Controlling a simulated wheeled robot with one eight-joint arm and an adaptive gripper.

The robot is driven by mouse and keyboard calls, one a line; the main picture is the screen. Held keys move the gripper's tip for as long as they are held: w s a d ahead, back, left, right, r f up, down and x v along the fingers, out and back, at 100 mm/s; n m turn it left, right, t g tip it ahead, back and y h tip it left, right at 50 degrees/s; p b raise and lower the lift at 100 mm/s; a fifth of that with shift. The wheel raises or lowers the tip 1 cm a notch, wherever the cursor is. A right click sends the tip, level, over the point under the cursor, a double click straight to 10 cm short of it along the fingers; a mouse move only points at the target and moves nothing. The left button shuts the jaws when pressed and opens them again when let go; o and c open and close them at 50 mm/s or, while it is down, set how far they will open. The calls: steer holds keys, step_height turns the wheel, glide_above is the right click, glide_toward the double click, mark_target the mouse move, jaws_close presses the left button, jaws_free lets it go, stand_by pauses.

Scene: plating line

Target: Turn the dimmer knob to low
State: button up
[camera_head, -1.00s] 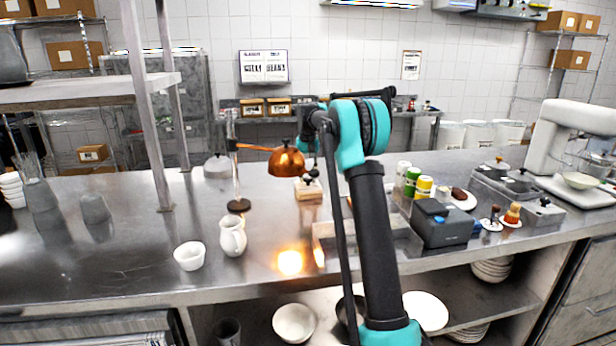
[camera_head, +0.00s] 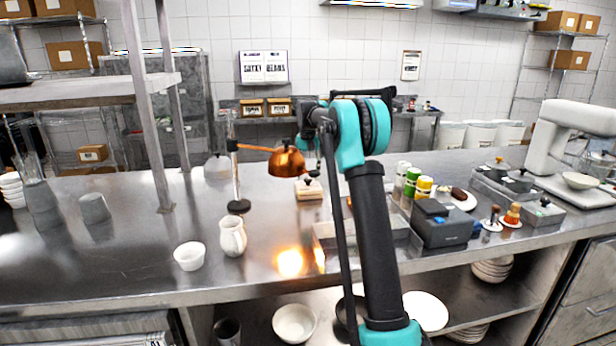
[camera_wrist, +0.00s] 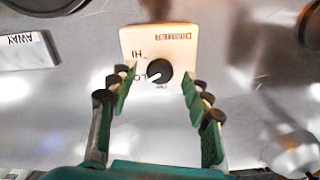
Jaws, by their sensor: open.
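The knob's white pointer line points to the lower left in the wrist view, toward the LO mark. My gripper (camera_wrist: 160,82) is open, with one green finger on each side of the knob and a visible gap on both sides. In the head view the dimmer box (camera_head: 309,193) stands on the counter just right of the copper lamp; my arm hides most of my gripper there.
The copper heat lamp (camera_head: 287,162) hangs from its stand left of the dimmer, and a bright glow lies on the steel counter. A white jug (camera_head: 232,237) and white bowl (camera_head: 189,256) stand at front left. An AWAY label (camera_wrist: 28,50) lies beside the dimmer.

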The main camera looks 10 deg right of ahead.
mark_target(308, 179)
step_height(308, 179, up, 11)
stand_by(0.4)
